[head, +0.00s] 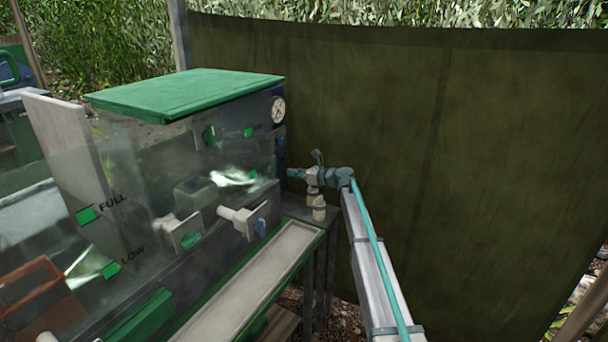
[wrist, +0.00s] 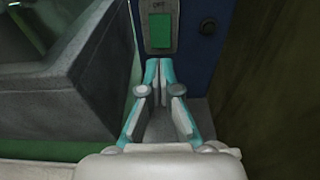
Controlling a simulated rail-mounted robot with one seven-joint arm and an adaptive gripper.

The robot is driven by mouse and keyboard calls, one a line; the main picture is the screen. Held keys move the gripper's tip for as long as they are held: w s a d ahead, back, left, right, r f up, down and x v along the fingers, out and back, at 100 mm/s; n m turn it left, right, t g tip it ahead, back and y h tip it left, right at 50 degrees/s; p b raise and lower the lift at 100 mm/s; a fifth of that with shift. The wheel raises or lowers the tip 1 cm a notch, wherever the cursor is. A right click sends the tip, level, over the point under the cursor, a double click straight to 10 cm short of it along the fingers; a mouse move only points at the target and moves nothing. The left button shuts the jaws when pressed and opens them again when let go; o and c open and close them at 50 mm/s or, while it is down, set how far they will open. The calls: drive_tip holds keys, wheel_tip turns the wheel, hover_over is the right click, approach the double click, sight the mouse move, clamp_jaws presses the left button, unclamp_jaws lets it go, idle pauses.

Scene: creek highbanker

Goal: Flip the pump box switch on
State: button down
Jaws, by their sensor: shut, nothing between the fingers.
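The pump box is a dark blue box (wrist: 195,55) in the wrist view. A grey plate on its face carries a green rocker switch (wrist: 160,31) with small lettering above it, too blurred to read surely. My gripper (wrist: 157,66) is shut and empty, its teal fingertips together just below the switch. I cannot tell whether they touch the box. In the head view my gripper (head: 291,173) points left at the dark blue box (head: 279,150) at the right end of the tank. The switch face is hidden there.
A clear-walled tank with a green lid (head: 185,93) fills the left; a round gauge (head: 278,109) is at its upper right. Pale knobs (head: 240,218) stick out in front. A dark green screen (head: 500,170) stands behind.

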drive_tip(key=x, duration=0.5)
drive_tip(key=shift+w+a, duration=0.2)
drive_tip(key=shift+a, duration=0.05)
